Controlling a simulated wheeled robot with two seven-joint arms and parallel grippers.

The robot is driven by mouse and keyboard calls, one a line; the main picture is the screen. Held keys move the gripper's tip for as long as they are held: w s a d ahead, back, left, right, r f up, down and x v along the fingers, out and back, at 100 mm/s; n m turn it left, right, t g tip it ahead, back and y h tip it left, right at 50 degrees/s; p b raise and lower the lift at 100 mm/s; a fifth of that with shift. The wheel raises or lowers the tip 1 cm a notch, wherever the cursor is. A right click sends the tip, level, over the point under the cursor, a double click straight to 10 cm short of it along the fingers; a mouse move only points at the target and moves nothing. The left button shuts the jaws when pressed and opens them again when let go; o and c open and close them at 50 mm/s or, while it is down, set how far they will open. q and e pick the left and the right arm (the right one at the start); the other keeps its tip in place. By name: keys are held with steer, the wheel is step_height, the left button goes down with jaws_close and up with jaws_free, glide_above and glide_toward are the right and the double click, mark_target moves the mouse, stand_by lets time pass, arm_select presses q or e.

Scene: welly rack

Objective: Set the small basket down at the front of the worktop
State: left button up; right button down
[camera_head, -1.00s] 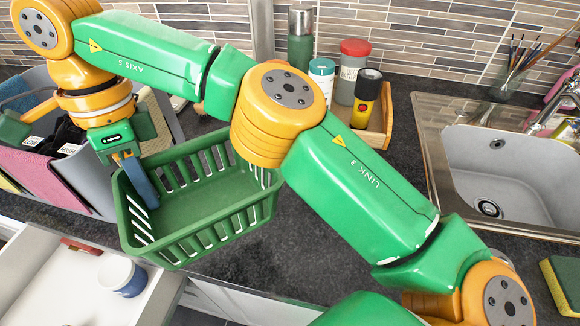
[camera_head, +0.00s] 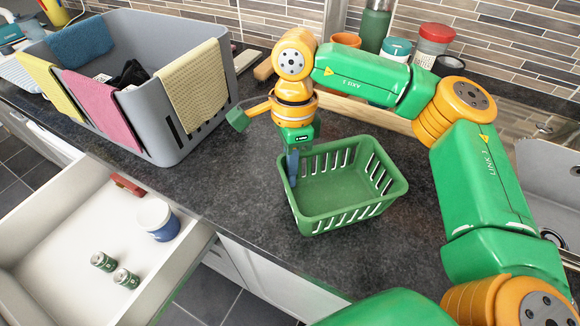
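The small green basket (camera_head: 345,212) is upright over the front part of the dark worktop (camera_head: 245,205), in the middle of the head view. It looks empty. I cannot tell for sure whether its base touches the worktop. My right gripper (camera_head: 292,168) points down at the basket's left rim, with a blue finger against the wall there. It appears shut on that rim; its other finger is hidden. My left gripper is not in view.
A large grey bin (camera_head: 165,125) with cloths over its rim stands at left. An open white drawer (camera_head: 60,265) juts out at front left, holding a blue-white tub (camera_head: 158,220) and two small cans. Bottles stand behind my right arm, and a sink (camera_head: 555,185) is at right.

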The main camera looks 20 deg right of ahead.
steer(key=shift+d+f, duration=0.1)
steer(key=shift+f, duration=0.05)
steer(key=shift+f+b, duration=0.15)
steer(key=shift+b, duration=0.2)
steer(key=c, duration=1.1)
jaws_free()
steer(key=shift+r, duration=0.25)
steer(key=shift+w+r, duration=0.1)
steer(key=shift+r, duration=0.15)
steer(key=r, duration=0.4)
steer(key=r+p, duration=0.1)
steer(key=r, duration=0.2)
steer(key=w+r+p, duration=0.1)
steer(key=r, duration=0.3)
steer(key=shift+d+r, duration=0.3)
steer(key=shift+d, duration=0.1)
